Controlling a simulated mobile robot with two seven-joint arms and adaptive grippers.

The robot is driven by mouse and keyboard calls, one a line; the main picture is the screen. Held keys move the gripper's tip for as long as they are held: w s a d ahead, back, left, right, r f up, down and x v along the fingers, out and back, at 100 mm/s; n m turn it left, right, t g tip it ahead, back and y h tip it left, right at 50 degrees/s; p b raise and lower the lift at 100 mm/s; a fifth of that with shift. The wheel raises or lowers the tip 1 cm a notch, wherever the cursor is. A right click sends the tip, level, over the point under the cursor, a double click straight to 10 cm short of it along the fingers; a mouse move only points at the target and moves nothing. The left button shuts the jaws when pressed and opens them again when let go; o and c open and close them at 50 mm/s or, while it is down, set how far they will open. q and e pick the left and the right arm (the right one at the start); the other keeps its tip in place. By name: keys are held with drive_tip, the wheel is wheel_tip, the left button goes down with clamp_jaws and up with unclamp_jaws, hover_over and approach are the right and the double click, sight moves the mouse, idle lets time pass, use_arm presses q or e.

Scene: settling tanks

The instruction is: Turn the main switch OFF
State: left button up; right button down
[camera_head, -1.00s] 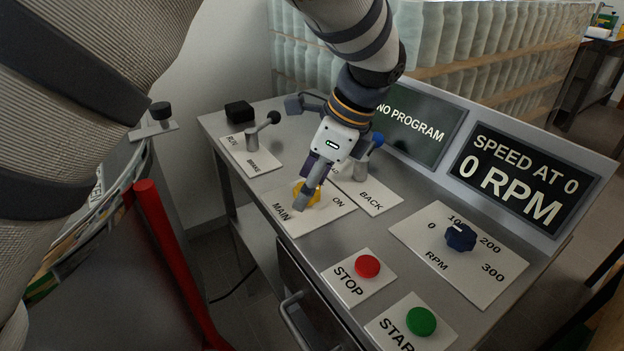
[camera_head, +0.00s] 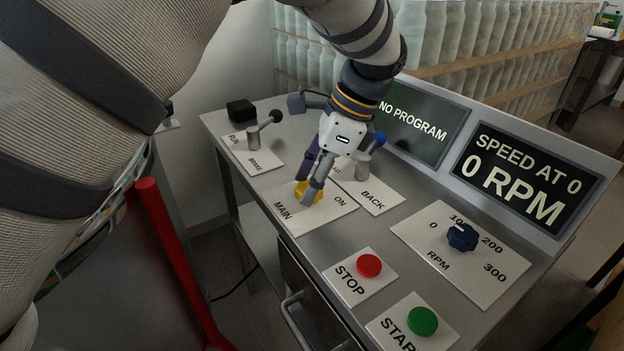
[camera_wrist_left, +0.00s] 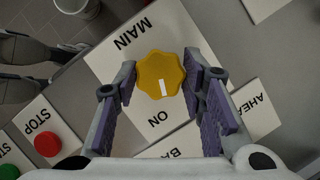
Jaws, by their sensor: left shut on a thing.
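The main switch is a yellow scalloped knob (camera_head: 309,192) on a white plate (camera_head: 326,212) marked MAIN and ON, on the grey console. My left gripper (camera_head: 310,186) reaches down from above, shut on the knob, and partly covers it in the head view. In the left wrist view the knob (camera_wrist_left: 160,75) sits between the two purple-padded fingers of the gripper (camera_wrist_left: 158,80). The knob's white mark points towards the word ON. No OFF word is readable. My right gripper is in neither view.
A brake lever (camera_head: 263,130) and a blue-tipped lever (camera_head: 371,152) stand close to the gripper. A red STOP button (camera_head: 369,266), a green START button (camera_head: 422,321) and a blue RPM knob (camera_head: 462,237) lie to the right. Screens read NO PROGRAM (camera_head: 412,125) and 0 RPM (camera_head: 520,180).

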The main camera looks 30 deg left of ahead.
use_arm(q)
drive_tip(key=n+g, duration=0.1)
drive_tip(key=n, duration=0.1)
drive_tip(key=n+h, duration=0.1)
drive_tip(key=n, duration=0.2)
drive_tip(key=shift+w+a+f+n+g, duration=0.1)
drive_tip(key=shift+n+g, duration=0.2)
drive_tip(key=shift+g, duration=0.1)
drive_tip(key=n+h, duration=0.1)
drive_tip(key=n, duration=0.1)
drive_tip(key=n+h, duration=0.1)
drive_tip(key=n, duration=0.2)
drive_tip(key=shift+a+g+b, duration=0.1)
drive_tip(key=shift+g+b, duration=0.25)
drive_tip(key=shift+g, duration=0.05)
drive_tip(key=shift+n, duration=0.5)
drive_tip(key=o, duration=1.1)
drive_tip(key=shift+o, duration=0.2)
drive_tip(key=v, duration=0.6)
drive_tip(key=shift+w+a, duration=0.1)
drive_tip(key=shift+w, duration=0.1)
drive_tip(key=shift+v, duration=0.75)
